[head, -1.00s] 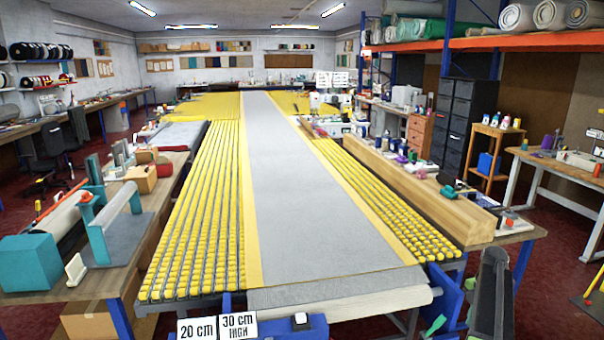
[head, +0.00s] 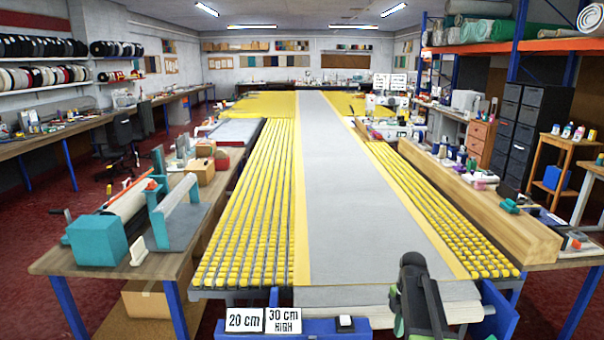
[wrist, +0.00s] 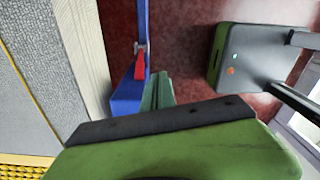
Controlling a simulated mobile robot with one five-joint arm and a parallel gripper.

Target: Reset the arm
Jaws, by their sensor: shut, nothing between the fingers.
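My gripper (wrist: 158,90) shows in the wrist view as two dark green fingers lying together, shut and empty, beyond the large green and black part of my own wrist. Behind the fingertips are a blue frame part with a red piece and the dark red floor. In the head view my dark arm rises at the bottom right of centre, in front of the near end of the long table. The fingers are not clear there. No object is held.
A long grey rug (head: 350,200) with yellow edging lies between rows of yellow rollers (head: 245,230). A wooden beam (head: 490,205) runs along the right. A side bench (head: 75,262) with teal tools stands left. Signs (head: 283,320) are at the near edge. Red floor (head: 40,230) is open at left.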

